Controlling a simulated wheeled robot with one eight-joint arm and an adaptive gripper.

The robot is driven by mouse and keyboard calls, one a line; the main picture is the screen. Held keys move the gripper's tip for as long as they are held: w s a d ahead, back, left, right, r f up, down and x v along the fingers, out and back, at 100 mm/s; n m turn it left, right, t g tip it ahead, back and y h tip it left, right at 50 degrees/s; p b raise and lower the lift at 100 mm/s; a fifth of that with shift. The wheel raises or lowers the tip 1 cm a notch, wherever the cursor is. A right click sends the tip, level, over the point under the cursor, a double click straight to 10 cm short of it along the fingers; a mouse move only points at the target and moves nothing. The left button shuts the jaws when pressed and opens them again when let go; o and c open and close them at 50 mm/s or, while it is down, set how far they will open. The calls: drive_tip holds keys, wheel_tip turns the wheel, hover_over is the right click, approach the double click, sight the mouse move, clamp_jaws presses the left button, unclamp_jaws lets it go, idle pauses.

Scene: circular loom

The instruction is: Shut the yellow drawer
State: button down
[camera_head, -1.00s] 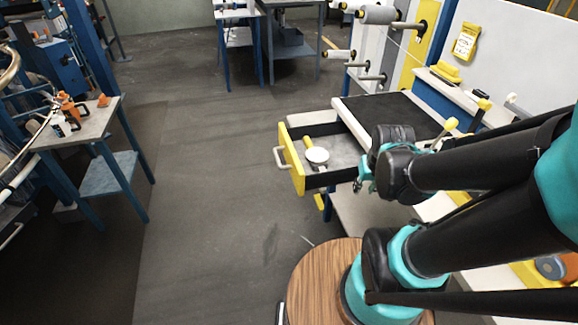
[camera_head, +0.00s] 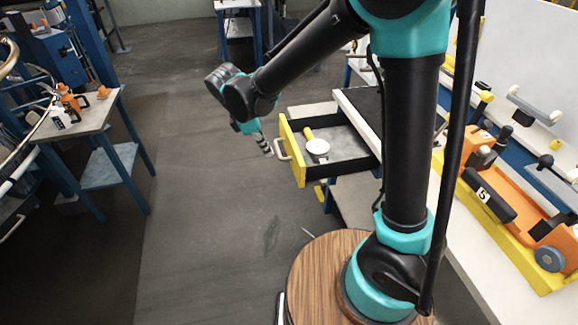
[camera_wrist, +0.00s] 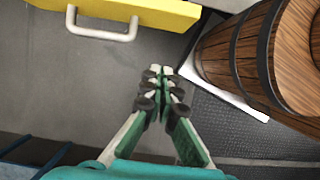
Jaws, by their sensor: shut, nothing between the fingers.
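The yellow drawer (camera_head: 291,152) stands open from the workbench, its yellow front facing left with a pale bar handle (camera_head: 281,150). A white round-headed object with a yellow handle (camera_head: 317,147) lies inside it. My gripper (camera_head: 268,153) is shut and empty, just left of the handle in the head view; I cannot tell whether it touches. In the wrist view, my gripper (camera_wrist: 160,74) points over the floor. The drawer front (camera_wrist: 150,12) and its handle (camera_wrist: 103,30) are at the top left there, apart from the fingertips.
A side table (camera_head: 82,132) with orange and white items stands at the left. The workbench at the right holds an orange device on a yellow base (camera_head: 520,215). The floor (camera_head: 200,220) left of the drawer is clear.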

drive_tip(key=w+d+f, duration=0.2)
drive_tip(key=d+f, duration=0.4)
drive_tip(key=f, duration=0.3)
drive_tip(key=shift+w+d+f, duration=0.15)
drive_tip(key=shift+d, duration=0.25)
drive_tip(key=w+d, duration=0.2)
drive_tip(key=d, duration=0.5)
drive_tip(key=w+d, duration=0.2)
drive_tip(key=d, duration=0.5)
drive_tip(key=w+d, duration=0.3)
drive_tip(key=d, duration=0.5)
